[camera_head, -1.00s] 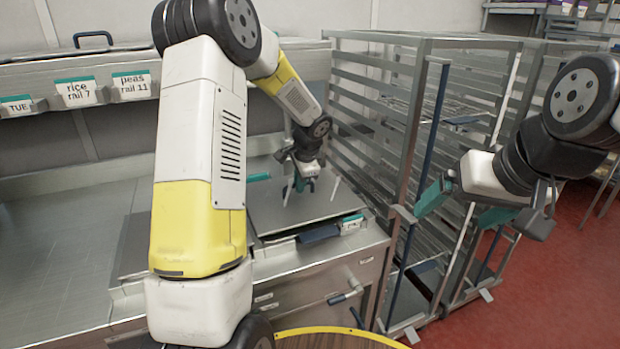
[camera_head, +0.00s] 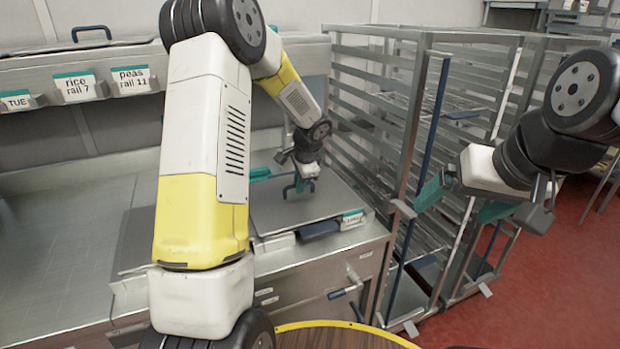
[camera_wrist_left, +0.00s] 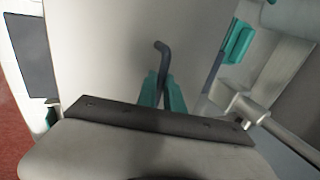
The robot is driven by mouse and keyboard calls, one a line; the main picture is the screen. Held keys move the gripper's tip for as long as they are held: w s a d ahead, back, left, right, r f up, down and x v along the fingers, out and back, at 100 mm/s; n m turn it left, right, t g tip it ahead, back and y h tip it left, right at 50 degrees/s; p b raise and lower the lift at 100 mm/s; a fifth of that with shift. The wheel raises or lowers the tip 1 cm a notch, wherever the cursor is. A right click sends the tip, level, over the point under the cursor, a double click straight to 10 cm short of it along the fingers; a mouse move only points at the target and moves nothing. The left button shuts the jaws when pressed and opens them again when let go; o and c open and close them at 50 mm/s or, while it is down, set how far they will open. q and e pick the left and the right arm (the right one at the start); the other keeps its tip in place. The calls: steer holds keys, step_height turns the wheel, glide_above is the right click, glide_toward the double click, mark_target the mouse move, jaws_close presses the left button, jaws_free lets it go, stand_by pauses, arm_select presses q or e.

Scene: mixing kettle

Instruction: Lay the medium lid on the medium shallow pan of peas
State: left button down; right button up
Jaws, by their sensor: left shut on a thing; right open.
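The lid (camera_head: 292,212) is a flat grey metal sheet over the worktop, near the rack. My left gripper (camera_head: 300,184), with teal fingers, is shut on its dark blue bent handle. The left wrist view shows the handle (camera_wrist_left: 163,72) between the teal fingers (camera_wrist_left: 162,95) and the lid's plain surface (camera_wrist_left: 110,45). The pan and its peas are hidden; I cannot tell whether the lid touches a pan rim. My right gripper (camera_head: 460,206) is open and empty in front of the rack.
A tall metal rail rack (camera_head: 400,120) stands right of the worktop. Cards reading "rice rail 7" (camera_head: 79,87) and "peas rail 11" (camera_head: 131,80) are on the back ledge. A dark blue handle (camera_head: 318,229) and a small label (camera_head: 352,218) are at the worktop's front. The left worktop (camera_head: 55,240) is clear.

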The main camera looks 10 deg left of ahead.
mark_target(303, 200)
arm_select(q)
steer(key=shift+f, duration=0.15)
steer(key=c, duration=0.9)
jaws_free()
steer(key=v, duration=0.7)
stand_by(0.3)
